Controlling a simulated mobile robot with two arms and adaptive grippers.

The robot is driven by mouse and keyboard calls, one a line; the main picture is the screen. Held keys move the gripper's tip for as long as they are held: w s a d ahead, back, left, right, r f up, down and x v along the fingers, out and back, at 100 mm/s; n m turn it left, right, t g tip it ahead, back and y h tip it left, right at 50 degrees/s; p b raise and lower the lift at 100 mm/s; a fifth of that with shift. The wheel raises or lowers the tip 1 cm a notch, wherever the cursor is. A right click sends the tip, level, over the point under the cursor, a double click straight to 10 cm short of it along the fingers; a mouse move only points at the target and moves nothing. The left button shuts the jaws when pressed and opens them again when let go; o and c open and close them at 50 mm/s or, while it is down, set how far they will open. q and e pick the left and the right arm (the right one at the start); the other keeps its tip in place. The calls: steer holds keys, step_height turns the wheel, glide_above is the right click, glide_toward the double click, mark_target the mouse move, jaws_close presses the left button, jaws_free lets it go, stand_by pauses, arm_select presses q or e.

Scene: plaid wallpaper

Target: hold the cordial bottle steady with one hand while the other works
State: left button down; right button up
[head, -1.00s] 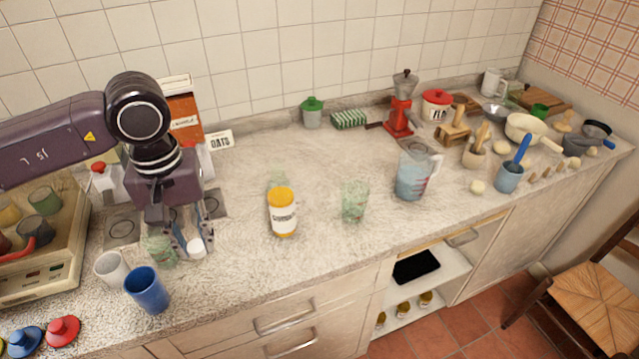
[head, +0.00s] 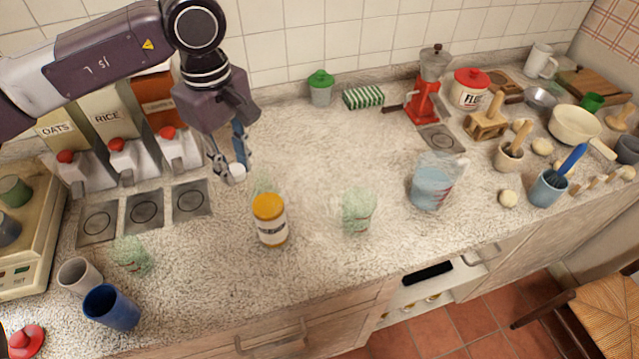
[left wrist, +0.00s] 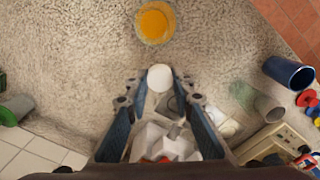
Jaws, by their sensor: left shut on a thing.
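My left gripper (head: 234,170) is shut on a small white round thing (head: 238,172), held above the counter. The white thing also shows between the fingertips in the left wrist view (left wrist: 160,77). My right gripper is out of view.
A green glass (head: 359,212) and a measuring jug (head: 432,184) stand to the right. A blue cup (head: 111,307), a white cup (head: 79,276) and another green glass (head: 131,254) are at left front. Dispensers (head: 128,152) stand behind. Counter front centre is clear.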

arm_select(q)
steer(key=w+d+n, duration=0.2)
steer(key=d+n, duration=0.1)
steer(key=n, duration=0.2)
step_height(320, 180, up, 4)
steer(key=r+n+b, duration=0.1)
steer(key=n+b, duration=0.1)
steer(key=n, duration=3)
glide_above(325, 212)
steer(key=shift+n, duration=0.3)
step_height(325, 212, down, 20)
steer(key=p, duration=0.5)
steer(key=shift+f, duration=0.35)
steer(key=c, duration=1.7)
jaws_free()
steer(key=shift+o, duration=0.2)
